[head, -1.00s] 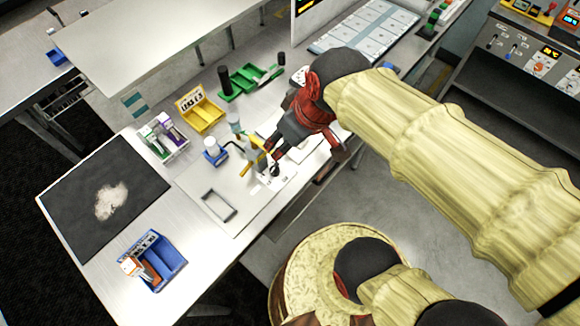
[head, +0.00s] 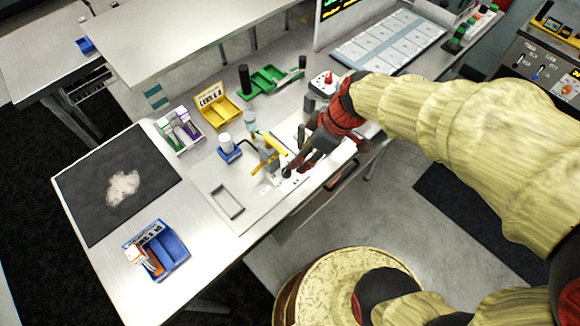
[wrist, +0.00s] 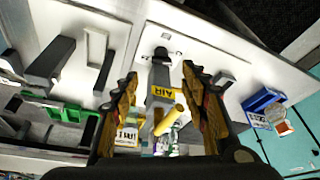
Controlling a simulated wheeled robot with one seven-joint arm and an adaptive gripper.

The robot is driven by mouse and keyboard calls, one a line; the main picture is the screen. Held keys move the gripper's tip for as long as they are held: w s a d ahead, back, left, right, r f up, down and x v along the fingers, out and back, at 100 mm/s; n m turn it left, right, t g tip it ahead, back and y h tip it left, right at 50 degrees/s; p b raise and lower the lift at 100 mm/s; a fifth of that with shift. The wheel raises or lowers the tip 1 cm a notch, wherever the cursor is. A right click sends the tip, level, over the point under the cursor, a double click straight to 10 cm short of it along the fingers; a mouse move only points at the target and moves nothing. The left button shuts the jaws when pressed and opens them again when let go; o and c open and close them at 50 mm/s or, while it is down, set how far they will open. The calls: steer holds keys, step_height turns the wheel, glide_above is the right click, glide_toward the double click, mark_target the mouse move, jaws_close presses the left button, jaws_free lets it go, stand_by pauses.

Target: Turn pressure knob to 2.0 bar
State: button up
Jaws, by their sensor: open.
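A grey air unit with a yellow AIR label (wrist: 161,93) shows in the wrist view, between my open fingers. A dark round knob (wrist: 162,52) is at its far end, just beyond the fingertips. In the head view the small black knob (head: 287,172) stands at the edge of the light panel. My gripper (head: 295,167) is low beside it, pointing down and left. In the wrist view my gripper (wrist: 161,78) is spread with a finger on each side of the unit, and I see no clear contact. The pressure reading cannot be read.
A yellow lever (head: 276,144) and a bottle on a blue base (head: 229,150) stand close behind. A yellow bin (head: 218,112), green tray (head: 270,80) and blue bin (head: 172,254) are on the bench. The dark mat (head: 85,205) lies left.

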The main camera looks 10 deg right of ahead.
mark_target(286, 172)
steer(key=shift+n, duration=0.9)
steer(key=b+x, duration=0.2)
steer(key=x, duration=0.9)
steer(key=shift+w+a, duration=0.2)
steer(key=shift+c, duration=0.5)
steer(key=shift+y, duration=0.3)
steer(key=c, duration=0.9)
